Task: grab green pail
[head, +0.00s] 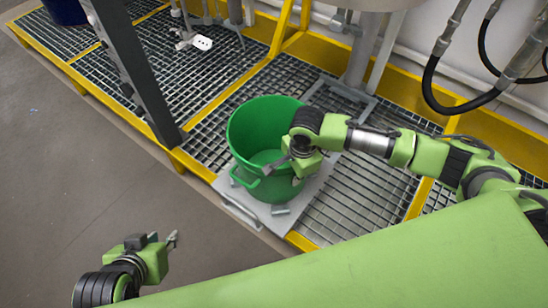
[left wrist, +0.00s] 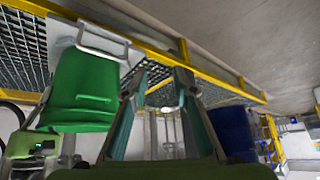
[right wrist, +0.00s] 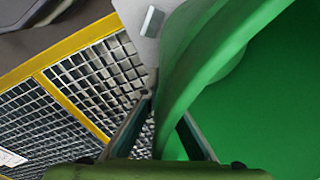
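The green pail (head: 245,135) stands upright on a grey plate (head: 312,205) set on the floor grating, with a handle on its near side. My right gripper (head: 288,162) is at the pail's right rim. In the right wrist view its fingers (right wrist: 165,108) are apart, with the pail's wall (right wrist: 180,75) passing between them and a gap showing beside the left finger. My left gripper (head: 170,241) is over the bare floor at lower left, away from the pail. In the left wrist view its fingers (left wrist: 162,75) are spread and empty; the pail (left wrist: 82,85) shows to their left.
A dark grey post (head: 135,75) rises left of the pail. Yellow framing (head: 190,165) edges the raised grating. A machine column (head: 362,50) and black hoses (head: 440,100) stand behind. A blue drum (head: 65,10) is at the far left. The grey floor (head: 80,170) at left is clear.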

